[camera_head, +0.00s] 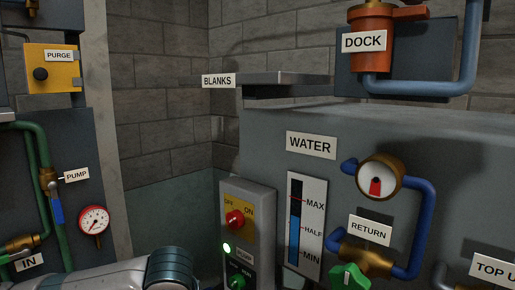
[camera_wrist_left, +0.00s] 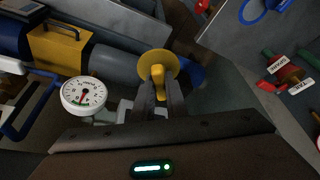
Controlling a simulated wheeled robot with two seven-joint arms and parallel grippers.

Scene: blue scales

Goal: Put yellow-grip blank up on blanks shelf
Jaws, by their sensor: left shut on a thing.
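In the left wrist view, my left gripper (camera_wrist_left: 158,95) is shut on the yellow grip of the blank (camera_wrist_left: 158,62). The blank shows as a yellow round disc just beyond the fingertips. In the head view, the blanks shelf (camera_head: 290,77) is a grey ledge on the back wall, with a "BLANKS" label (camera_head: 218,80) at its left end. No blank is visible on the part of the shelf that shows. My left arm crosses the bottom left of the head view; its gripper and the blank are out of that view. My right gripper is in neither view.
Below the shelf are a water level gauge (camera_head: 307,222), a switch box (camera_head: 246,230) and blue piping with a brass gauge (camera_head: 379,178). An orange dock fitting (camera_head: 371,40) stands right of the shelf. In the wrist view, a white dial (camera_wrist_left: 84,95) lies left of the fingers.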

